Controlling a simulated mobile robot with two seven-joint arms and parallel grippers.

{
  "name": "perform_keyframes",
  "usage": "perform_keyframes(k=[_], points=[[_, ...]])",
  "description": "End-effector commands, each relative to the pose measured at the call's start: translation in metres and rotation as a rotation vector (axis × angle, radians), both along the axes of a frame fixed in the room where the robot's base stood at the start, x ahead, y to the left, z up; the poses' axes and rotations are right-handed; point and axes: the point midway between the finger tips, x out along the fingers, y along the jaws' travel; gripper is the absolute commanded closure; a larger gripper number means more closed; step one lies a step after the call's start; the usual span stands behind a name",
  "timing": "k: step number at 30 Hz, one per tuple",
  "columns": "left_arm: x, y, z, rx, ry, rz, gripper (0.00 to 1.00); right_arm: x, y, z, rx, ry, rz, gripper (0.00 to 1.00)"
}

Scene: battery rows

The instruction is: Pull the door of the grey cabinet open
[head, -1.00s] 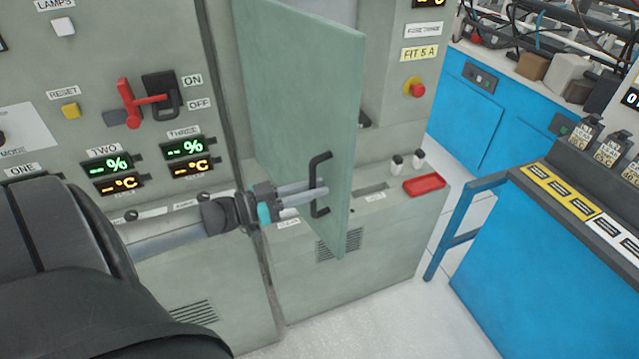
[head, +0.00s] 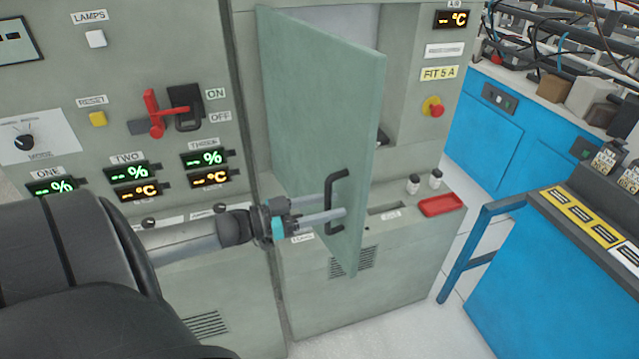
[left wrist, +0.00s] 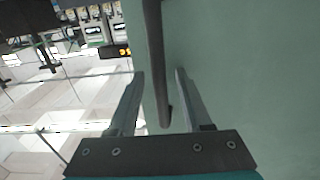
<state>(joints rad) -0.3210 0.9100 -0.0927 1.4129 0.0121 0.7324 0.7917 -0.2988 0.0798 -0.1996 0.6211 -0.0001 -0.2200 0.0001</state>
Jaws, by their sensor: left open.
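The grey-green cabinet door (head: 315,120) stands swung well out from the cabinet (head: 410,150), with the opening showing behind it. Its black bar handle (head: 334,205) is near the door's lower free edge. My left gripper (head: 334,208) is at the handle. In the left wrist view my left gripper (left wrist: 160,90) is open, with the handle (left wrist: 156,60) between its two fingers and the door face (left wrist: 240,80) at the right. I cannot tell whether a finger touches the handle. My right gripper is not in view.
A red tray (head: 441,205) and two small bottles (head: 424,182) sit on the cabinet's ledge. A blue bench (head: 550,270) with a rail stands at the right. A red lever switch (head: 155,115) is on the left panel. The floor in front is clear.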

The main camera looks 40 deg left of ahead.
Motion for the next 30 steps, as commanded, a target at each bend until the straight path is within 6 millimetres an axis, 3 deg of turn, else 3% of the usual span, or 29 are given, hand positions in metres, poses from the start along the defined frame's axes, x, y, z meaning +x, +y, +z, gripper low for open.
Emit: perform_keyframes(k=[8,30], points=[[-0.02,0.01,-0.002,0.001,0.005,0.0,0.5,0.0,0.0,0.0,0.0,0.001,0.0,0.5],[-0.123,0.066,-0.001,0.0,0.001,0.001,0.5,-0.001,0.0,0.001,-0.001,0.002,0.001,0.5]])
